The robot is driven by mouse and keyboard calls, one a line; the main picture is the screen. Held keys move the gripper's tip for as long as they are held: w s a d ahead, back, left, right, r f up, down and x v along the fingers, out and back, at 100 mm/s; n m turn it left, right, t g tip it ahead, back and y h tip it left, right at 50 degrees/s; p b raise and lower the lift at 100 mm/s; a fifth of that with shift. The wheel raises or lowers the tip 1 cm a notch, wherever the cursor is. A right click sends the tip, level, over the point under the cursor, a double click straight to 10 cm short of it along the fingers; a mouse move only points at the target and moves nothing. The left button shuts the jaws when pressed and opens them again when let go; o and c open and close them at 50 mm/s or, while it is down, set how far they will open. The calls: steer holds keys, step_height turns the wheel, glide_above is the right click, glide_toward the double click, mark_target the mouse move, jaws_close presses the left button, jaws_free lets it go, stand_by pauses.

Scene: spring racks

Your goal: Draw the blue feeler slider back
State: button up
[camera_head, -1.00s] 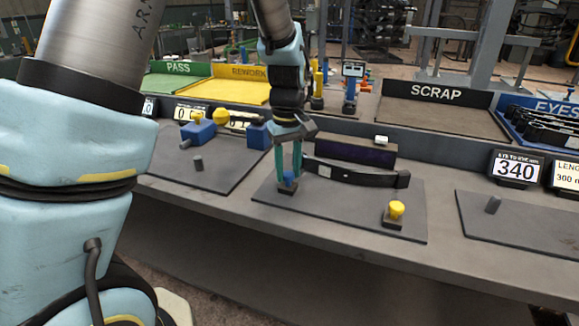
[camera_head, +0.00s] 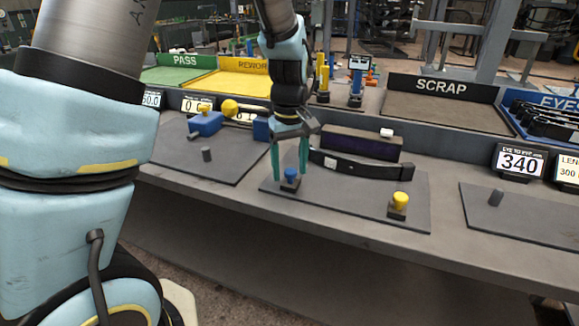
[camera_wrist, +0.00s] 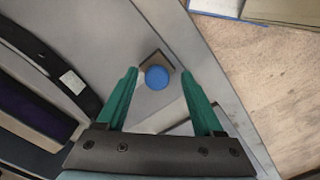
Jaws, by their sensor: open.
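The blue feeler slider has a round blue knob (camera_head: 290,174) on a small dark block near the left end of a grey plate (camera_head: 340,205). My gripper (camera_head: 290,176) points down with its two green fingers apart, one on each side of the knob. In the wrist view the knob (camera_wrist: 157,77) lies between the fingertips (camera_wrist: 160,75), with a visible gap on both sides. A dark leaf spring (camera_head: 362,168) lies just behind and to the right of the slider.
A yellow knob (camera_head: 400,201) on a dark block stands at the plate's right end. A dark purple block (camera_head: 360,142) stands behind the spring. Blue blocks (camera_head: 205,123) sit on the left plate. A display reading 340 (camera_head: 519,161) stands at right.

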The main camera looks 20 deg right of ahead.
step_height(320, 180, up, 11)
steer(key=b, duration=0.1)
stand_by(0.3)
steer(key=shift+f, duration=0.15)
steer(key=s+a+f, duration=0.1)
steer(key=a+f, duration=0.3)
steer(key=a, duration=1)
steer(key=a+f+m+t, duration=0.1)
steer(key=a+f, duration=0.3)
steer(key=a, duration=1)
steer(key=shift+s+f+m+t, duration=0.2)
steer(key=shift+s+m+t, duration=0.1)
steer(key=shift+s, duration=0.05)
